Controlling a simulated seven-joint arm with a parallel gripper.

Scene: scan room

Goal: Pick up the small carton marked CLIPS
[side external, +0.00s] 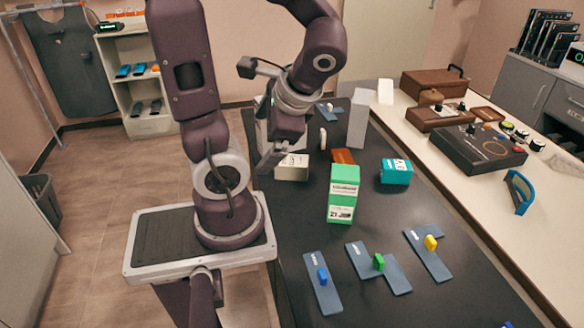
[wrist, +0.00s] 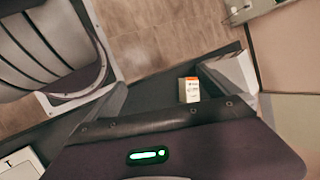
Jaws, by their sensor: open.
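I cannot read CLIPS on any carton. A small cream carton (side external: 291,170) with a dark printed marking lies on the black table, just right of my gripper (side external: 268,160). A teal carton (side external: 395,176) with a white label lies farther right. A tall green carton (side external: 343,190) stands nearer, its label showing "21 JUN". In the wrist view, my open gripper (wrist: 162,80) has its grey fingers spread, with nothing held between them. A small white and orange carton (wrist: 190,90) shows beyond them near the right finger. I cannot match it surely to a carton in the side view.
A rust-brown block (side external: 343,156) sits behind the green carton, and a tall white box (side external: 358,118) stands farther back. Blue plates with a blue knob (side external: 323,276), green knob (side external: 378,262) and yellow knob (side external: 431,243) lie at the front. A white counter (side external: 470,185) runs along the right.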

